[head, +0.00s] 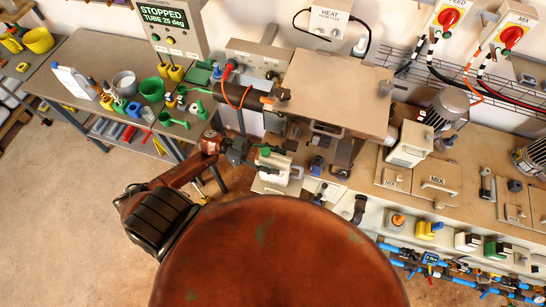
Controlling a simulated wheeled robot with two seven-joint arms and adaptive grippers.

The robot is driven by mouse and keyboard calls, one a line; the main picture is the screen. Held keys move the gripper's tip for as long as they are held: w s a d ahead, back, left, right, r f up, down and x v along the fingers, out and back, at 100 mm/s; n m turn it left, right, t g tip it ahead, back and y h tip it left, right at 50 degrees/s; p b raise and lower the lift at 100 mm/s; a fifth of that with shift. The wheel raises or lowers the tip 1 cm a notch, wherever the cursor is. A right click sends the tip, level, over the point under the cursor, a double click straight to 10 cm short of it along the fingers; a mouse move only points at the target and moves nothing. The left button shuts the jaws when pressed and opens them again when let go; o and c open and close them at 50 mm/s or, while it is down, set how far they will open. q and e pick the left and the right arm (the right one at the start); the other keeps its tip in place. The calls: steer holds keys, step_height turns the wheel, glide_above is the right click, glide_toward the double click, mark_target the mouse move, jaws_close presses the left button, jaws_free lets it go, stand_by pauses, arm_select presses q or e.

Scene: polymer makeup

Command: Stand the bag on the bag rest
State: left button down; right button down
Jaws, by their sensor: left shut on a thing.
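My left gripper (252,157) is a dark gripper at the end of a brown arm, near the middle of the head view. It is shut on a pale, whitish item with a green end, which looks to be the bag (279,170). The bag is held at the front edge of the bench, below the wide tan board. The gripper hides its near side, and its exact tilt is hard to tell. I cannot pick out the bag rest for certain. My right gripper is not in view.
The tan board (335,88) stands over machine parts behind the gripper. Left of it, a side table (85,62) holds a green cup (152,89) and several small tools. A pale box (409,146) and lidded MIX hatches (439,184) lie along the bench to the right.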

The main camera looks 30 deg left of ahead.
arm_select(q)
steer(key=shift+r, duration=0.15)
steer(key=c, duration=1.3)
jaws_free()
steer(key=o, duration=0.4)
steer(key=shift+b+v, duration=1.45)
steer(key=shift+v, duration=4.55)
